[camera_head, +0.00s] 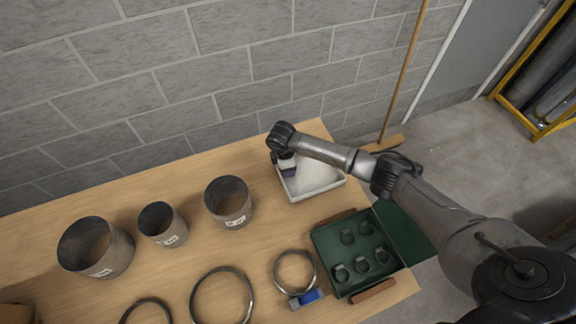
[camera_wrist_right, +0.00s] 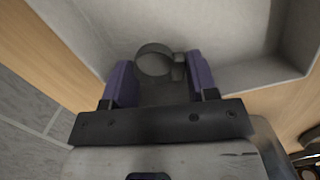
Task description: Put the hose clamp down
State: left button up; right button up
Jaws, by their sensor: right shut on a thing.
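My right gripper (camera_head: 287,170) is over the left part of a white tray (camera_head: 325,184) near the wall; its purple fingers (camera_wrist_right: 160,80) show in the right wrist view. They are shut on a small dark grey hose clamp (camera_wrist_right: 154,59), a round band with a screw housing at its right side. The clamp is over the tray's pale interior; I cannot tell whether it touches the bottom. In the head view the clamp is hidden by the gripper. My left gripper is not in view.
A green case (camera_head: 326,243) at the table's right end holds several small clamps. Three metal duct pieces stand left of the tray, the nearest one (camera_head: 229,203) close to it. Large rings (camera_head: 222,296) lie in front, one beside a blue-handled item (camera_head: 306,298).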

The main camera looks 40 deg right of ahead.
jog(key=shift+f, duration=0.1)
jog(key=o, duration=0.6)
jog(key=r, duration=0.8)
jog(key=a+r, duration=0.1)
jog(key=r, duration=0.3)
jog(key=shift+w+a+r, duration=0.1)
jog(key=shift+w, duration=0.3)
